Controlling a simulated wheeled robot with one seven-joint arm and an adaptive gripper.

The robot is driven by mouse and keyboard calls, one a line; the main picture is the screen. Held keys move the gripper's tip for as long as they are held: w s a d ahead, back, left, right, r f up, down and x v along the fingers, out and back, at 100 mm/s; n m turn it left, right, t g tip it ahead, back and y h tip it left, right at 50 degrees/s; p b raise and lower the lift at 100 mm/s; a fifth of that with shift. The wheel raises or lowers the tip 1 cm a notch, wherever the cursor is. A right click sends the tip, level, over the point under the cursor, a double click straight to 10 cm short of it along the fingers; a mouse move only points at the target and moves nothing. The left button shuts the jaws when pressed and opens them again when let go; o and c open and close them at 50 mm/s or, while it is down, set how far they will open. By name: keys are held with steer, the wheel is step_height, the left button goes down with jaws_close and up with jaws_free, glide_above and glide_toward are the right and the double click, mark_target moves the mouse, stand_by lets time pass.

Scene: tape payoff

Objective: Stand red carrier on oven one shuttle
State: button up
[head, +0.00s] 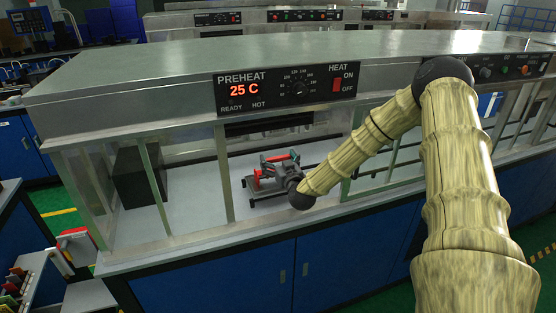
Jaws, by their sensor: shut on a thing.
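My gripper (280,168) reaches through the open front of the oven (185,108) and is shut on the red carrier (258,178). The carrier shows as small red parts beside and between the fingers; the gripper hides much of it. Under it is a dark low frame (251,198), which looks like the shuttle, on the pale oven floor. The carrier appears at or just above this frame. I cannot tell whether they touch.
The oven panel (287,90) reads PREHEAT 25 C. Upright posts (224,172) stand along the oven front, left of my gripper. A black box (138,177) stands inside at the left. A rack with coloured pieces (20,285) is at the lower left.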

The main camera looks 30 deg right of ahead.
steer(key=o, duration=0.9)
steer(key=b+v, duration=0.3)
steer(key=v, duration=0.9)
steer(key=shift+r+b, duration=0.1)
steer(key=shift+b, duration=0.2)
